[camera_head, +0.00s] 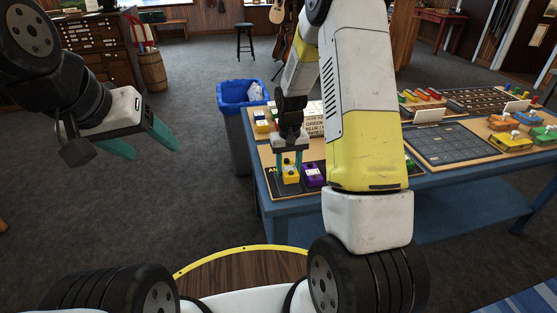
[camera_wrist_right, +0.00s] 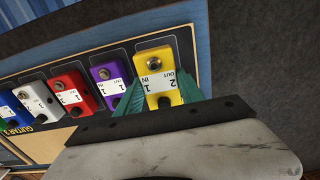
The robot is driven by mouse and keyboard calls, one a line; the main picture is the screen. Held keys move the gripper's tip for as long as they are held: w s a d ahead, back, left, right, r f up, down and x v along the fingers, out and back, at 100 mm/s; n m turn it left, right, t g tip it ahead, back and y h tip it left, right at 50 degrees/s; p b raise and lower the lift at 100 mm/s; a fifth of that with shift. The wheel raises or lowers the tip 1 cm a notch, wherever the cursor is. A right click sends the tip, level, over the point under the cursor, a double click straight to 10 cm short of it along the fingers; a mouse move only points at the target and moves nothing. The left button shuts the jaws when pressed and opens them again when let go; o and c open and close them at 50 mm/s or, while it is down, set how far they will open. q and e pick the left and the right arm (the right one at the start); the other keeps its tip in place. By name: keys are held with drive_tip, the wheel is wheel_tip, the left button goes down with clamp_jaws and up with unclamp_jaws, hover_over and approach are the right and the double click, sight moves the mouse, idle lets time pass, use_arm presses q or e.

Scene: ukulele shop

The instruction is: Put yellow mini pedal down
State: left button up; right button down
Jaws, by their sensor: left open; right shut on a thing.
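The yellow mini pedal (camera_head: 290,174) is at the left end of a dark pedal board on the blue table. In the right wrist view the yellow mini pedal (camera_wrist_right: 158,75) sits between the two green fingertips, its white label facing the camera. My right gripper (camera_head: 288,165) is shut on it, at or just above the board; I cannot tell whether it touches. A purple pedal (camera_head: 313,176) stands just right of it, and it also shows in the right wrist view (camera_wrist_right: 107,82). My left gripper (camera_head: 152,143) is open and empty, over the floor at left.
Red, white and blue pedals line up beyond the purple one in the wrist view, the red one (camera_wrist_right: 72,92) nearest. A blue bin (camera_head: 240,96) stands behind the table's left end.

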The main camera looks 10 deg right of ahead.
sight(287, 175)
drive_tip(key=shift+w+a, duration=0.2)
drive_tip(key=shift+w, duration=0.2)
drive_tip(key=shift+f, duration=1.8)
drive_tip(key=shift+f, duration=0.15)
drive_tip(key=c, duration=0.7)
unclamp_jaws()
